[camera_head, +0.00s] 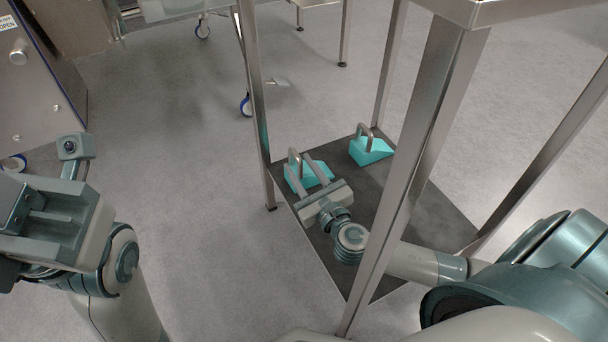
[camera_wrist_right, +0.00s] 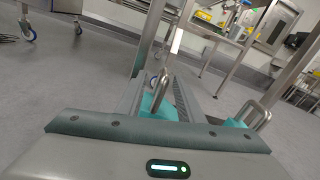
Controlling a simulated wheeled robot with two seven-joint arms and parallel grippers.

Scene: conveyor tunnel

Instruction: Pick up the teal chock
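Two teal chocks with grey loop handles sit on a dark shelf (camera_head: 428,214) low inside a metal frame. The nearer chock (camera_head: 324,170) is at the left edge of the shelf; the farther chock (camera_head: 373,154) is to its right. My right gripper (camera_head: 297,162) is open at the nearer chock, its fingers partly hiding it. In the right wrist view the nearer chock (camera_wrist_right: 166,109) and its handle show between the open fingers (camera_wrist_right: 160,82). The farther chock (camera_wrist_right: 236,123) is outside the right finger, partly hidden. My left gripper (camera_head: 42,218) is at the left, its fingertips not clear.
A metal post (camera_head: 408,170) stands in front of the shelf, and my right arm passes behind it. Another post (camera_head: 256,105) rises at the shelf's left corner. A steel cabinet (camera_head: 38,95) is at the upper left. The floor (camera_head: 205,200) left of the frame is clear.

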